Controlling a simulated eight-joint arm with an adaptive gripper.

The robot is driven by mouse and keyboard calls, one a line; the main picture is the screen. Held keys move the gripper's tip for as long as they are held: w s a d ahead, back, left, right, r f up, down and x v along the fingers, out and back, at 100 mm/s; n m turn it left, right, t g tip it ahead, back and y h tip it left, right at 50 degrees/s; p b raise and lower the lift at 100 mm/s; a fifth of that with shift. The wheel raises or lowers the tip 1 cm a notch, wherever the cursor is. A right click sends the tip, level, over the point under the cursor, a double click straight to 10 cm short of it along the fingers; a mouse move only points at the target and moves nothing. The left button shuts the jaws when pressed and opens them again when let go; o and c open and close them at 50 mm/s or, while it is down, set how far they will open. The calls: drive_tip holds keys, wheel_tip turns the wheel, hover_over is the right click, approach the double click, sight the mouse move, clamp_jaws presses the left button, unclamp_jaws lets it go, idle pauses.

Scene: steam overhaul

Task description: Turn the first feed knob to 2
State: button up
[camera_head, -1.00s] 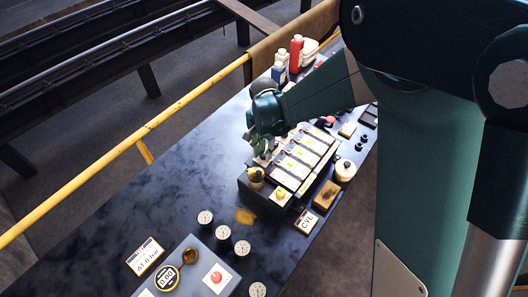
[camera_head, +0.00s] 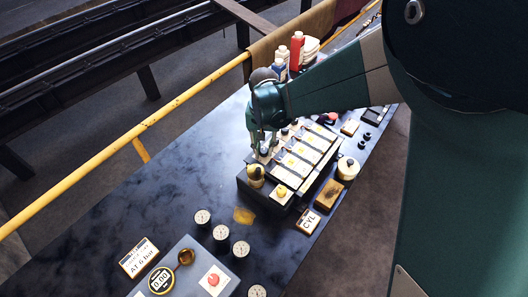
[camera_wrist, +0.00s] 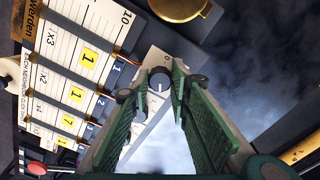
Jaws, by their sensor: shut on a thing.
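In the wrist view, a small round grey knob (camera_wrist: 159,79) with a light pointer line sits on a white scale strip (camera_wrist: 152,60). A 0 shows near the strip's end; its other figures are mostly hidden by my fingers. My gripper (camera_wrist: 160,92) has its two green fingers on either side of this knob and is shut on it. In the head view, my gripper (camera_head: 262,143) reaches down to the left edge of the card panel (camera_head: 245,182). The fingers hide the knob there, so I cannot tell its setting.
White cards with yellow number labels (camera_wrist: 89,56) lie beside the knob. A brass disc (camera_wrist: 180,8) is close to the fingertips. In the head view, small gauges (camera_head: 221,232), a grey box (camera_head: 190,247) and bottles (camera_head: 297,50) stand around the panel. The dark bench left of it is mostly clear.

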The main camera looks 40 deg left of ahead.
sight(264, 151)
drive_tip(key=n+b, duration=0.3)
drive_tip(key=n, duration=0.3)
drive_tip(key=shift+n, duration=0.3)
drive_tip(key=n+b, duration=0.1)
drive_tip(key=n, duration=0.4)
drive_tip(key=shift+n+b, duration=0.4)
drive_tip(key=o, duration=0.9)
drive_tip(key=shift+r, duration=0.1)
wheel_tip(264, 151, up, 12)
drive_tip(key=shift+f, duration=0.1)
drive_tip(key=shift+d, duration=0.1)
idle(0.4)
